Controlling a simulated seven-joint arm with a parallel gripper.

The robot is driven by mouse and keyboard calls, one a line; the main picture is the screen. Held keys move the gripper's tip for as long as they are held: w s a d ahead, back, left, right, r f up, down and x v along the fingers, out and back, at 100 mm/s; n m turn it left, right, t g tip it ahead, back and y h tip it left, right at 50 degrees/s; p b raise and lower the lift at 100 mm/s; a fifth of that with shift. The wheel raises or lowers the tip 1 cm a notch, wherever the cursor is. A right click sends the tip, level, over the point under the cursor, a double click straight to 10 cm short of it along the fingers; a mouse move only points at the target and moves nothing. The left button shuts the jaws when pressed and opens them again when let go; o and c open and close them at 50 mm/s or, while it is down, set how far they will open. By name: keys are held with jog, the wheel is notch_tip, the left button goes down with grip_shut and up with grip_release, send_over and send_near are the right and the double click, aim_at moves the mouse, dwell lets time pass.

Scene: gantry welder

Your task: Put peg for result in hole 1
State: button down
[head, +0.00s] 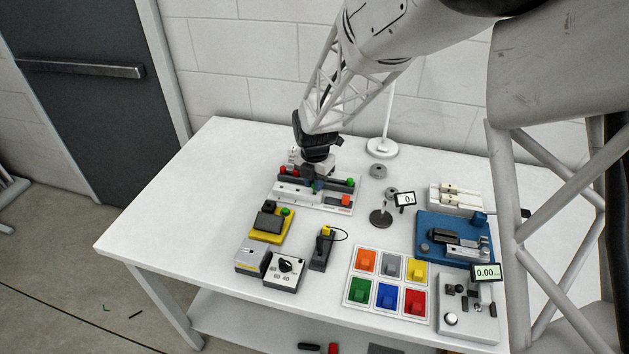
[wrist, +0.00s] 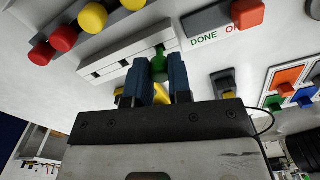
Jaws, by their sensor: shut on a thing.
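My gripper (wrist: 163,82) has two blue fingers shut on a green peg (wrist: 159,65), seen between the fingertips. In the head view my gripper (head: 317,187) is over the middle of the peg board (head: 283,197). The peg's far end meets or overlaps the white strip with dark square holes (wrist: 110,68); I cannot tell whether it is in a hole. Two red pegs (wrist: 63,38) and yellow pegs (wrist: 92,15) stand in a dark rail in the wrist view. Hole numbers are not readable.
An orange-red block (wrist: 247,13) sits beside the printed word DONE on the board. A green knob (head: 352,182) stands at the rail's right end. Yellow (head: 268,228), grey (head: 284,272) and blue (head: 432,230) devices and a coloured tray (head: 372,315) stand nearby. The table's left side is clear.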

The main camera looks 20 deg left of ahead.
jog(key=shift+f, duration=1.2)
dwell(1.3)
jog(key=c, duration=1)
grip_release()
jog(key=shift+o, duration=0.2)
jog(key=shift+r, duration=0.2)
jog(key=shift+r, duration=3.75)
